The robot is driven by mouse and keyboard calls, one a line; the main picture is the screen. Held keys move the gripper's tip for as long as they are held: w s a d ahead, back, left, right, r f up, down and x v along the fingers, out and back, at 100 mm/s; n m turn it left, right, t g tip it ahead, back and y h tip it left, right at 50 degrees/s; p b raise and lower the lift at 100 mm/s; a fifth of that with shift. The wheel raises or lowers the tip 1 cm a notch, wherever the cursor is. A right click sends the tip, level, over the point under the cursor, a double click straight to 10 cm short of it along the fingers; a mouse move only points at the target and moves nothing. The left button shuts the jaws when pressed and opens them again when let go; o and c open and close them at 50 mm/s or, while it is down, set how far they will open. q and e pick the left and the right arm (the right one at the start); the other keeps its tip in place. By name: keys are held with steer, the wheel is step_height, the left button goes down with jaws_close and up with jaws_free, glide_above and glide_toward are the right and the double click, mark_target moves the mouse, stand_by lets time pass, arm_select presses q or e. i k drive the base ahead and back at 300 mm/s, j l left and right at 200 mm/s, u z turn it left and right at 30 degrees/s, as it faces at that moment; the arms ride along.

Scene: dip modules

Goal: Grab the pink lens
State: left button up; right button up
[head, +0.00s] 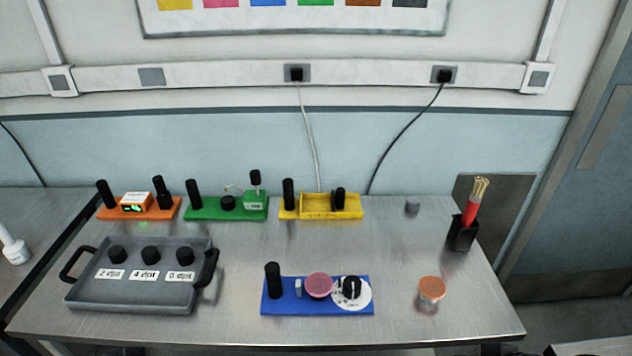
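The pink lens (318,285) is a round pink disc on the blue module (318,309), near the front middle of the metal table. A black knob on a white dial (351,290) is close on its right. A small pale peg (298,288) and a black upright handle (273,280) are on its left. Neither of my grippers shows in the head view.
A grey tray (130,300) with black knobs and labels stands front left. Orange (139,214), green (226,215) and yellow (320,214) modules line the back. An orange-lidded jar (432,290) and a black holder (462,234) are at right. Table between them is clear.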

mark_target(317, 283)
steer(key=u, duration=1.1)
steer(key=k+l+u, duration=0.55)
